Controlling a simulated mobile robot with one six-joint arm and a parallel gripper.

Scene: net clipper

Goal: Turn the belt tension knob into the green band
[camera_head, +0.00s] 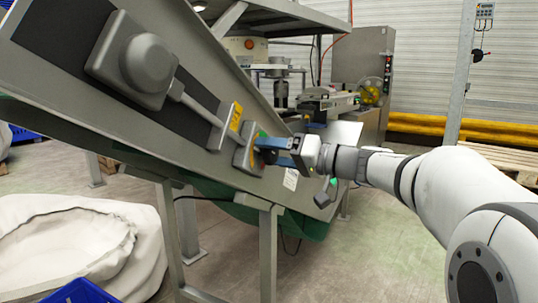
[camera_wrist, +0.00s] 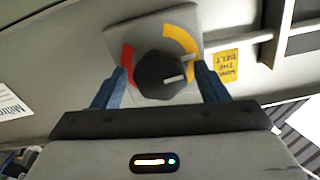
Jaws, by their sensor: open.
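The dark belt tension knob (camera_wrist: 160,72) sits on a grey dial plate (camera_wrist: 192,14) in the wrist view. A red band (camera_wrist: 127,62) curves on its left and a yellow band (camera_wrist: 182,38) at its upper right. A pale mark on the knob face points right, toward my right finger. The green band is not visible there; a small green patch (camera_head: 262,134) shows on the dial in the head view. My gripper (camera_wrist: 161,70) is open, its blue fingers on both sides of the knob; contact cannot be told.
The dial is on the sloping side of a grey conveyor frame (camera_head: 190,130). A yellow label (camera_head: 236,117) and a grey housing (camera_head: 135,60) lie up the slope. A white bag (camera_head: 65,245) and blue crate (camera_head: 78,292) stand on the floor at lower left.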

